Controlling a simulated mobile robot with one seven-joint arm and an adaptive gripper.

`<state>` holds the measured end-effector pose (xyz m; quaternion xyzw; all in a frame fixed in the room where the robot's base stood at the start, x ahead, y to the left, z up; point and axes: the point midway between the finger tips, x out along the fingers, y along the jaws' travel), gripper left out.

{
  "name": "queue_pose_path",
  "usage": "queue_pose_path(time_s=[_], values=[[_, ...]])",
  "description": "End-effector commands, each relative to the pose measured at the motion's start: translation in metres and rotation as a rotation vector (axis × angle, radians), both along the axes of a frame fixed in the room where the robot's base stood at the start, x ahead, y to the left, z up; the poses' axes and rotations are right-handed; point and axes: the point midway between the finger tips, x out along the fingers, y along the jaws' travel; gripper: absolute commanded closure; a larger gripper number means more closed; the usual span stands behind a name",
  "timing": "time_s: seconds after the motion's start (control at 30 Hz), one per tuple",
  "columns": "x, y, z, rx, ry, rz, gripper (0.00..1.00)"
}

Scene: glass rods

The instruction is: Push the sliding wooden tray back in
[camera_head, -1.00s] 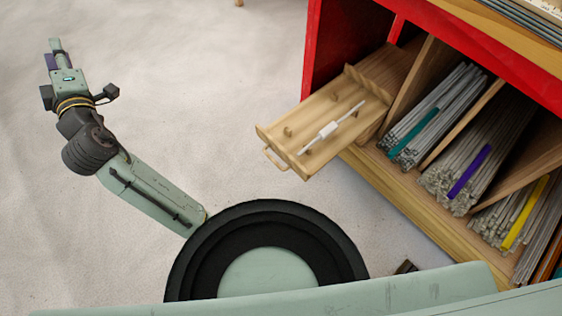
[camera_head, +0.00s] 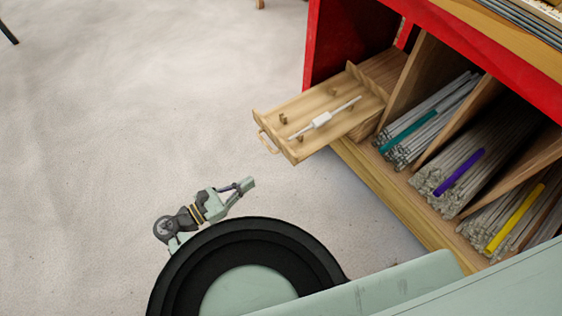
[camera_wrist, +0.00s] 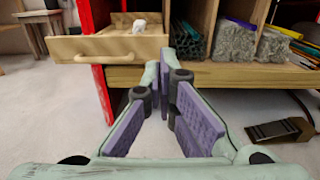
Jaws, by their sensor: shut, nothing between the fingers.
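The wooden tray (camera_head: 292,108) sticks out of the left compartment of the red cabinet. A white rod-like piece with a thicker middle (camera_head: 322,120) lies across it on small pegs. The tray's looped handle (camera_head: 267,142) is on its outer end. My gripper (camera_head: 248,184) is below and left of the tray in the head view, apart from it, and is shut and empty. In the wrist view the tray's front board (camera_wrist: 110,48) and handle (camera_wrist: 65,58) are at the upper left, beyond and left of my fingers (camera_wrist: 155,68).
The red cabinet (camera_head: 330,40) stands at the right, with bundles of glass rods (camera_head: 440,180) in slanted wooden compartments. Its pale wooden bottom edge (camera_head: 385,190) runs along the floor side. A dark flat object (camera_wrist: 280,130) lies on the floor at right. Pale floor (camera_head: 130,110) at left is clear.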

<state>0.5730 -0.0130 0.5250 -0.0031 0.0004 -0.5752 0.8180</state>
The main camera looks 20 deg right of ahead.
Motion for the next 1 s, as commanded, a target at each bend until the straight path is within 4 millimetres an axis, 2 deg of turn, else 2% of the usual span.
queue_pose_path(time_s=[0.6,0.8,1.0], values=[[0.04,-0.109,0.003,0.004,-0.004,-0.001,1.0],[0.046,-0.124,0.001,0.005,-0.004,0.001,1.0],[0.047,-0.126,0.001,0.005,-0.005,0.003,1.0]])
